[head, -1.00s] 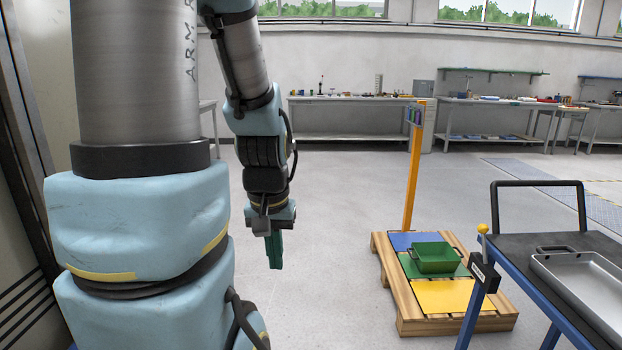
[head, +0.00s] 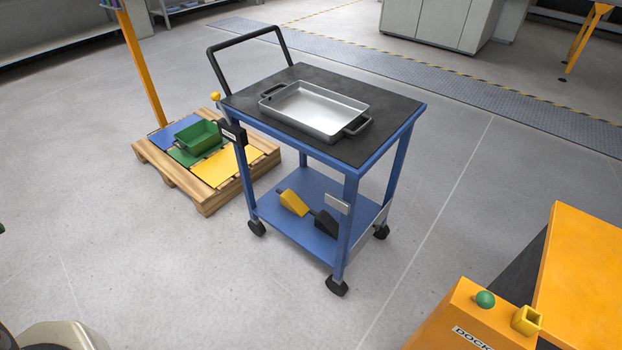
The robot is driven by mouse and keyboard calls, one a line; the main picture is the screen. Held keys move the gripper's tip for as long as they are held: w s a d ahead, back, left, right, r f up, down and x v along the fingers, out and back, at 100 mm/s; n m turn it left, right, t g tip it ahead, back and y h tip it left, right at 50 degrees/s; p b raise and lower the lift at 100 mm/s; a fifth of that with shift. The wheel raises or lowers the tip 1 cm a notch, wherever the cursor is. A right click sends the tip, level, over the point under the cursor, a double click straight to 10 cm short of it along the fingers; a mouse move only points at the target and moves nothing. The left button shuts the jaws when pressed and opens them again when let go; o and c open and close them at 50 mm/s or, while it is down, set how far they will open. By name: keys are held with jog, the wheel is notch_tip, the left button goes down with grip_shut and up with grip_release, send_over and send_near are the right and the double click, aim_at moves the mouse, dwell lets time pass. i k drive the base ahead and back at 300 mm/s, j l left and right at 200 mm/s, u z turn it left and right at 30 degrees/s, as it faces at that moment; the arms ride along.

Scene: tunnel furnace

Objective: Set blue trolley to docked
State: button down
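The blue trolley (head: 347,176) stands on its wheels on the open floor in the middle of the head view, with a black handle (head: 250,50) at its far left. A lever with a yellow knob (head: 215,97) is at its left corner. An orange unit (head: 462,318) labelled "DOCK", the rest of the word cut off, is at the lower right, with a green knob (head: 485,299) and a yellow square socket (head: 526,320) on top. The trolley and this unit are apart, with floor between them. My gripper is out of view.
A grey metal tray (head: 314,108) lies on the trolley's black top. Yellow and black wedges (head: 293,203) lie on its lower shelf. A wooden pallet (head: 207,198) with coloured panels and a green bin (head: 199,137) stands close on the left. Floor is clear in front.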

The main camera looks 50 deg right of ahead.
aim_at(395, 115)
jog(key=i+l, duration=0.3)
jog(key=i+l+u, duration=0.1)
jog(key=i+l, duration=0.25)
jog(key=l, duration=0.2)
jog(key=i+l, duration=0.3)
jog(key=l, duration=0.1)
